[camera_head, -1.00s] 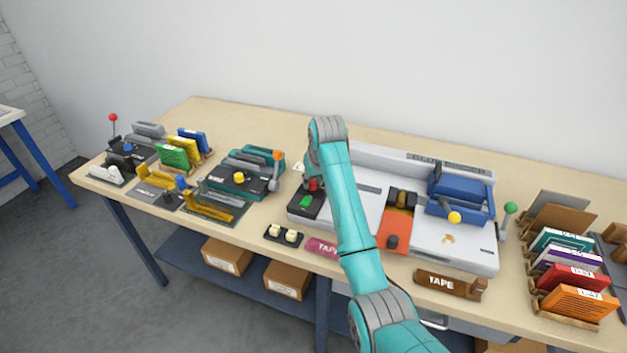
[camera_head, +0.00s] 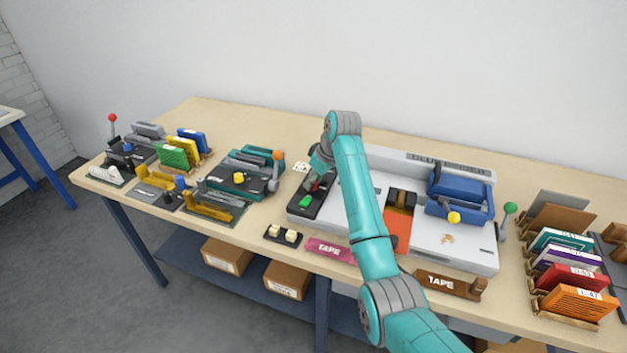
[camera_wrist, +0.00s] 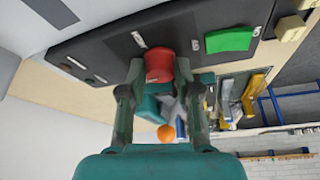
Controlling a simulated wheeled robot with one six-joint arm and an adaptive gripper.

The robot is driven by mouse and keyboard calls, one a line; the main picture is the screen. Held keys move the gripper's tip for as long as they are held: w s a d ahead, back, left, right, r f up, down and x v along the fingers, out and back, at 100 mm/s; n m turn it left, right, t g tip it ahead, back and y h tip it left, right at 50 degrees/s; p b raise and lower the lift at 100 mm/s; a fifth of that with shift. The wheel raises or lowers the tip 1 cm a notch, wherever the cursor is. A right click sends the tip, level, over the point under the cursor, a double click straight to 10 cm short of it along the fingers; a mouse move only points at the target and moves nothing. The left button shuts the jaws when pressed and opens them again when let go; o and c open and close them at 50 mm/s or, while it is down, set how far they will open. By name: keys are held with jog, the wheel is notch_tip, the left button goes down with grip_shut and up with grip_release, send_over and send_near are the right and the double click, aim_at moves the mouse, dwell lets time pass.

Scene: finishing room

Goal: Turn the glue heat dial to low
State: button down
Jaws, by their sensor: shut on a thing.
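The red dial (camera_wrist: 158,65) sits on a black control panel (camera_wrist: 100,45) in the wrist view. My gripper (camera_wrist: 160,82) is shut on the dial, one finger on each side. In the head view my gripper (camera_head: 318,172) is at the black panel (camera_head: 300,213), where only a little of the red dial shows. Small white marks (camera_wrist: 138,39) lie on the panel around the dial. I cannot read a pointer or the dial's setting, as my fingers cover part of it.
A green button (camera_head: 305,201) lies on the same panel, close to the dial. The white binding machine (camera_head: 455,245) with a blue clamp (camera_head: 460,190) is to the right. Cream buttons (camera_head: 283,233) and a pink tape piece (camera_head: 330,249) are in front. A teal device (camera_head: 245,172) stands left.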

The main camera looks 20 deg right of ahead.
jog(key=n+g, duration=0.1)
jog(key=n, duration=0.2)
jog(key=n+g+y, duration=0.1)
jog(key=n, duration=0.2)
jog(key=shift+w+d+n, duration=0.1)
jog(key=shift+w+n, duration=0.05)
jog(key=shift+n, duration=0.15)
jog(key=n+g, duration=0.1)
jog(key=n, duration=0.2)
jog(key=n+g, duration=0.1)
jog(key=n, duration=0.2)
jog(key=shift+f+g+y, duration=0.1)
jog(key=shift+g+y, duration=0.2)
jog(key=shift+y, duration=0.1)
jog(key=c, duration=0.8)
grip_release()
jog(key=shift+w, duration=0.1)
jog(key=v, duration=1.2)
